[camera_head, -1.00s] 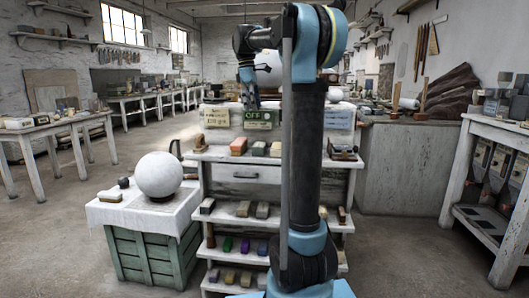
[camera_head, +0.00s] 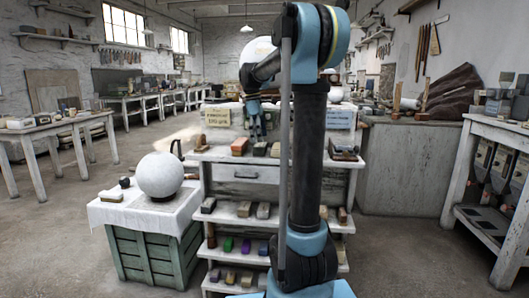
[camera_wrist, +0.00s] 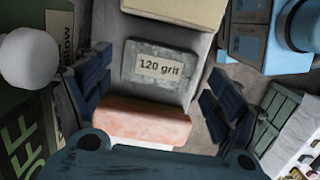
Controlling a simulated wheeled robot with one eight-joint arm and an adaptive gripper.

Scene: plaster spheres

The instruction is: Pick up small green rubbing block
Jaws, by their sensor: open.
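A grey-green block (camera_wrist: 162,66) labelled "120 grit" lies on the shelf top, between a beige block (camera_wrist: 175,10) and an orange-brown block (camera_wrist: 142,121) in the wrist view. In the head view the grey-green block (camera_head: 259,149) sits just right of the orange-brown one. A brighter green block (camera_head: 228,244) stands on a lower shelf. My gripper (camera_wrist: 157,95) is open and empty, its fingers spread to the left and right of the grey-green block's row. In the head view my gripper (camera_head: 258,133) hangs above the grey-green block; the exact height gap is unclear.
A dark green sign (camera_wrist: 22,148) reading "OFF" stands close to my left finger in the wrist view. A white plaster sphere (camera_head: 160,174) rests on a cloth-covered green crate (camera_head: 150,254) left of the shelf unit. Several other blocks line the lower shelves.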

